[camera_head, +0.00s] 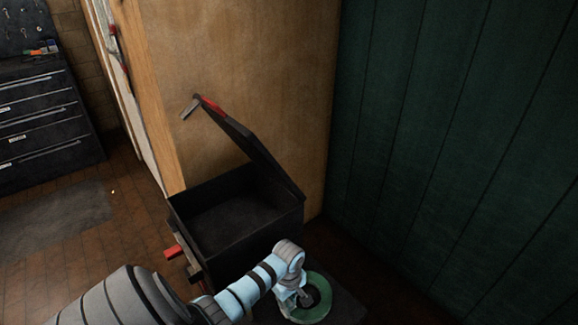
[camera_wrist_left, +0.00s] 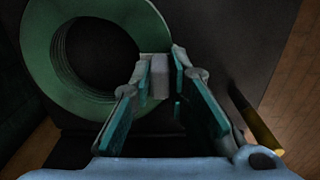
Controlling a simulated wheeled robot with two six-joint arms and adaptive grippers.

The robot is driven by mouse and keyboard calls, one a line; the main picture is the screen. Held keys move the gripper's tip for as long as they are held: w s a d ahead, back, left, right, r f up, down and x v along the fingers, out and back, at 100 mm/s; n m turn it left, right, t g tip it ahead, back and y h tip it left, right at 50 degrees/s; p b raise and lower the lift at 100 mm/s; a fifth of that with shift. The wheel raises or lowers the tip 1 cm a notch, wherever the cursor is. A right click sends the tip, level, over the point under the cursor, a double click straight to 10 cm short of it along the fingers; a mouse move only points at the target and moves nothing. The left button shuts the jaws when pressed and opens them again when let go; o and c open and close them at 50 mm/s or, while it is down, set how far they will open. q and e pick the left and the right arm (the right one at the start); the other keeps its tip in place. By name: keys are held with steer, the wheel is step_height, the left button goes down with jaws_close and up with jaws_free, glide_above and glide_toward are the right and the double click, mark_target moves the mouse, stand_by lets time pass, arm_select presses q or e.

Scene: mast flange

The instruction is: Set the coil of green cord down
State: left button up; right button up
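The coil of green cord (camera_head: 324,306) is a flat ring at the bottom of the head view. It fills the upper left of the left wrist view (camera_wrist_left: 45,52), with its round opening showing. My left gripper (camera_head: 304,298) is at the coil. In the wrist view its two fingers (camera_wrist_left: 162,70) close in on a small pale block (camera_wrist_left: 160,76) at the coil's edge, seemingly part of the coil. The coil is over a dark flat surface (camera_head: 347,306); I cannot tell if it touches it. My right gripper is not in view.
A black box (camera_head: 265,222) with its lid (camera_head: 253,146) raised stands just behind the coil; its inside looks empty. A red-ended piece (camera_head: 173,252) sticks out at its left. A green wall (camera_head: 440,130) bounds the right. A drawer cabinet (camera_head: 42,130) stands far left.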

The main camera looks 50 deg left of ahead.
arm_select(q)
steer(key=shift+o, duration=1.2)
step_height(320, 180, up, 12)
steer(key=p, duration=0.5)
steer(key=shift+r+p, duration=0.15)
steer(key=shift+p, duration=0.25)
